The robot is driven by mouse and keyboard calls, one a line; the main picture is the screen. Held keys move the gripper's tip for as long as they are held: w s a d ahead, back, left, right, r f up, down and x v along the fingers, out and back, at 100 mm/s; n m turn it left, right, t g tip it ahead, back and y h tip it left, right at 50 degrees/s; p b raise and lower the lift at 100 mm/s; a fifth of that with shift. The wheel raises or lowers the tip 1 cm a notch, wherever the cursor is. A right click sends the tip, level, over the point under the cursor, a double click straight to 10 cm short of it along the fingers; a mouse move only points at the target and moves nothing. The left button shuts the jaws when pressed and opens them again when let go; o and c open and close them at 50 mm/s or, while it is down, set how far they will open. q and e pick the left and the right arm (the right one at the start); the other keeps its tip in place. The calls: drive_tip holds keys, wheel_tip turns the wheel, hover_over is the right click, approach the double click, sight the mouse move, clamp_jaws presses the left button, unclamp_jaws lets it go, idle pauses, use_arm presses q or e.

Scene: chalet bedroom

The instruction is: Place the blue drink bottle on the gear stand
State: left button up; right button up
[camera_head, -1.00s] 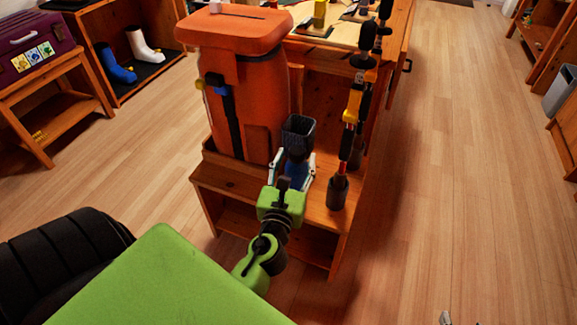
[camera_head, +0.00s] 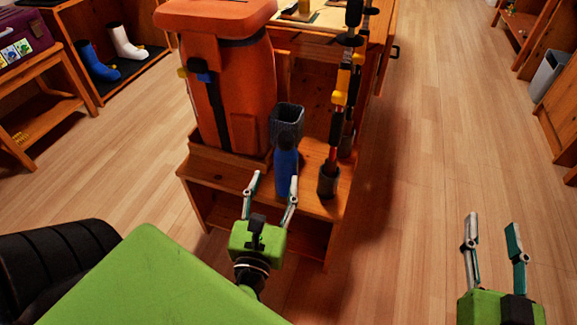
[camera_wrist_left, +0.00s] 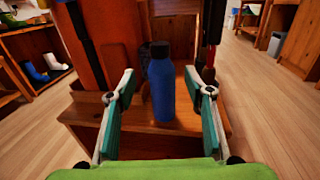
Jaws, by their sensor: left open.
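The blue drink bottle (camera_head: 285,172) stands upright on the wooden gear stand (camera_head: 232,176), between the orange backpack and the poles. In the left wrist view the bottle (camera_wrist_left: 161,88) stands on the stand's top, ahead of and between the open fingers. My left gripper (camera_head: 271,189) is open and empty, just in front of the bottle; its right finger overlaps the bottle's lower part in the head view. My right gripper (camera_head: 492,232) is open and empty over the floor at the right.
A large orange backpack (camera_head: 235,95) fills the stand's left side. A dark ribbed cup (camera_head: 287,117) is behind the bottle, and upright poles (camera_head: 340,110) stand to its right. Wooden floor (camera_head: 430,130) is clear on the right.

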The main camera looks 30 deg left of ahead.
use_arm(q)
drive_tip(key=w+d+r+n+h, duration=0.2)
drive_tip(key=d+n+h, duration=0.1)
drive_tip(key=n, duration=0.6)
drive_tip(key=w+d+r+n+t+h, duration=0.1)
drive_tip(key=d+r+n+h, duration=0.2)
drive_tip(key=d+n, duration=0.3)
drive_tip(key=w+d+r+n+h, duration=0.2)
drive_tip(key=d+n+h, duration=0.3)
drive_tip(key=n, duration=0.8)
drive_tip(key=shift+w+r+n, duration=0.3)
drive_tip(key=shift+r, duration=0.35)
